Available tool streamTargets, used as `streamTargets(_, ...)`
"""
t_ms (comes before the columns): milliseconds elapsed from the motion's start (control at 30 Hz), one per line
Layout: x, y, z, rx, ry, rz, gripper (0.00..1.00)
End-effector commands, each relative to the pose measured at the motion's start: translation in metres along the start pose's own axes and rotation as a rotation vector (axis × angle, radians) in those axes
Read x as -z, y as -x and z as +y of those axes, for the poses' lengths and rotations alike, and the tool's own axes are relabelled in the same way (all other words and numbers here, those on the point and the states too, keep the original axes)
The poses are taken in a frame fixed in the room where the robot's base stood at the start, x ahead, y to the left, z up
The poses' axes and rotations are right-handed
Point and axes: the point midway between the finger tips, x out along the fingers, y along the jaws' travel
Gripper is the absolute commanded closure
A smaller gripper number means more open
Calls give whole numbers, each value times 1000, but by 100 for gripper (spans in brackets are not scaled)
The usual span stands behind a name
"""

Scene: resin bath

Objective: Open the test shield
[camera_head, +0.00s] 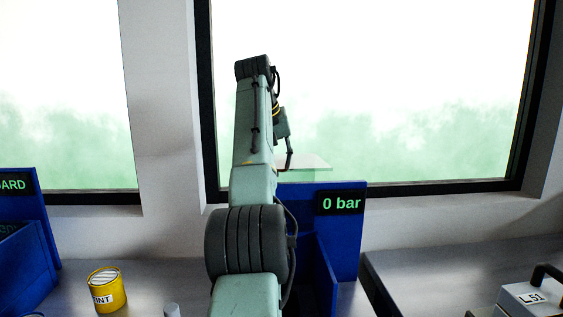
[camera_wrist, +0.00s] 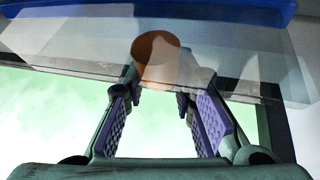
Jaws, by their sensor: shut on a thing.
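The test shield is a clear panel; in the head view its pale edge (camera_head: 312,162) shows above the blue test stand (camera_head: 345,240), looking raised and near level. In the wrist view the clear panel (camera_wrist: 70,50) spans the top of the picture. An orange round knob (camera_wrist: 157,55) shows at the panel, between my fingertips. My gripper (camera_wrist: 160,82) is shut on this knob, with its purple-padded fingers on either side. In the head view my arm hides most of the gripper and part of the stand.
The stand's display (camera_head: 340,202) reads "0 bar". A yellow tint can (camera_head: 106,289) stands on the bench at left, near another blue stand (camera_head: 25,245). A white case marked L51 (camera_head: 530,297) is at lower right. Windows lie behind.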

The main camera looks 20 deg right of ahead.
Motion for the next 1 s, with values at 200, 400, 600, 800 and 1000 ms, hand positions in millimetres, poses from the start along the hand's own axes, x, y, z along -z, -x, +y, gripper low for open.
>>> streamTargets(200,-5,-11,-4,6,5,-29,100)
streamTargets(400,-5,-11,-4,6,5,-29,100)
streamTargets(600,-5,-11,-4,6,5,-29,100)
streamTargets(800,-5,-11,-4,6,4,-29,100)
streamTargets(1000,-4,-9,-3,5,4,-24,64)
